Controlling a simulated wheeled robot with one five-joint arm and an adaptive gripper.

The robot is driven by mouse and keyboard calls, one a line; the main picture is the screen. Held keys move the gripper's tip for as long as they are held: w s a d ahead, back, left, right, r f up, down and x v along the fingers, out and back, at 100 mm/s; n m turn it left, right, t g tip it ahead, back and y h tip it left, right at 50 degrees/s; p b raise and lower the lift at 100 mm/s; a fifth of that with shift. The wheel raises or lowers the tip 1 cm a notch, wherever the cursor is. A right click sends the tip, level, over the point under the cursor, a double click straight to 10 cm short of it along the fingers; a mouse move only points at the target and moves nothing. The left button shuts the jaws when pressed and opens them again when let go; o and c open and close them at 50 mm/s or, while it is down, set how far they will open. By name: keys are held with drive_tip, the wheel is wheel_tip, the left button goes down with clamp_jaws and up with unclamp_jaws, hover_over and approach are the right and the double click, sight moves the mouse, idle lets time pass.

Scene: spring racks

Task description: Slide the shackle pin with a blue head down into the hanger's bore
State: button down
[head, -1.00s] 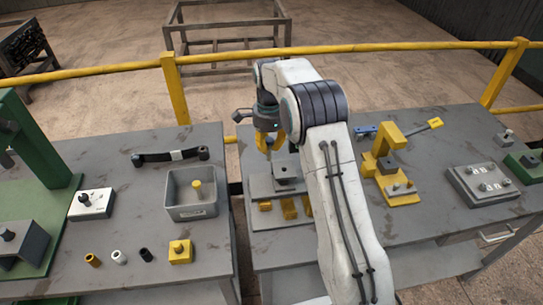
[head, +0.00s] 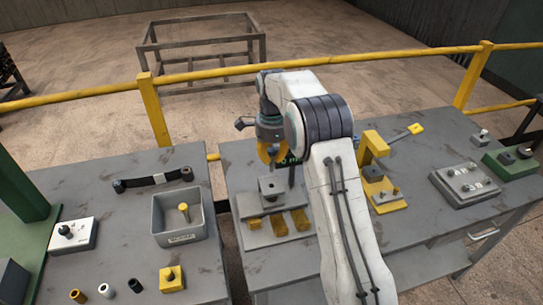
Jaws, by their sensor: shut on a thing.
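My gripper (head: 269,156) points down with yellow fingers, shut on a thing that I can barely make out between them. No blue head shows clearly, so I cannot confirm from the picture that it is the shackle pin. A grey block with a dark round opening on top (head: 270,189) stands just below the fingers on a grey plate. It looks like the hanger with its bore. The fingers appear over the block with a small gap; whether they line up with the opening I cannot tell.
Yellow blocks (head: 279,226) lie at the plate's front. My arm hides part of the right table. A yellow fixture (head: 372,150) stands right of it. On the left table are a grey bin (head: 160,226) holding a yellow-headed piece, a strap (head: 152,180) and several small bushings.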

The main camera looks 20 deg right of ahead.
sight(272, 171)
drive_tip(key=shift+f, duration=0.25)
drive_tip(key=shift+f+b, duration=1.85)
drive_tip(key=shift+f, duration=0.8)
drive_tip(key=shift+f+b, duration=1.2)
drive_tip(key=shift+f, duration=1)
idle(1.0)
drive_tip(key=c, duration=0.6)
unclamp_jaws()
drive_tip(key=shift+o, duration=0.2)
drive_tip(key=shift+r, duration=0.1)
